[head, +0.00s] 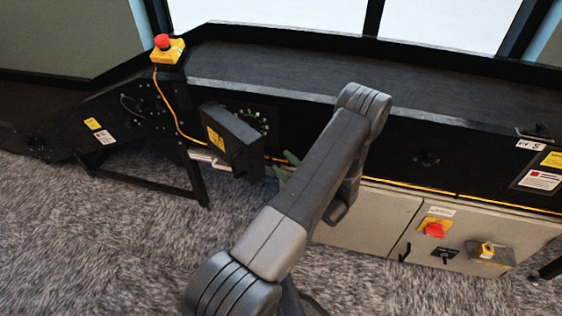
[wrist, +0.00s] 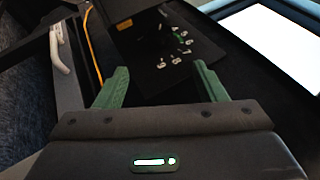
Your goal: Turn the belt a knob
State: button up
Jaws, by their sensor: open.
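A dial ringed with small pale and green marks (head: 255,121) is on the black side of the conveyor, partly hidden behind a black box; I cannot tell for sure that it is the belt a knob. In the wrist view the dial marks (wrist: 175,48) lie beyond and between my green fingertips. My gripper (head: 284,166) is beside the black box, mostly hidden by my arm in the head view. In the wrist view my gripper (wrist: 160,69) is open, its fingers wide apart with nothing between them.
The black box (head: 233,142) with a yellow label juts out left of my gripper. An emergency stop (head: 167,48) sits on the conveyor's corner. A pale cabinet (head: 375,219) below carries a red switch (head: 434,229) and a black rotary handle (head: 445,254). Carpet in front is clear.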

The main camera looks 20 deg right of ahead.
jog(key=shift+c, duration=0.2)
notch_tip(320, 180, up, 9)
jog(key=n+g+h+p, duration=0.2)
jog(key=n+g+p, duration=0.25)
jog(key=p, duration=0.35)
jog(key=f+x, duration=0.2)
jog(key=x, duration=1)
jog(key=shift+w+a+g+h+p, duration=0.15)
jog(key=shift+w+g+h+p, duration=0.15)
jog(key=shift+g, duration=0.15)
jog(key=shift+c, duration=0.2)
jog(key=c, duration=0.9)
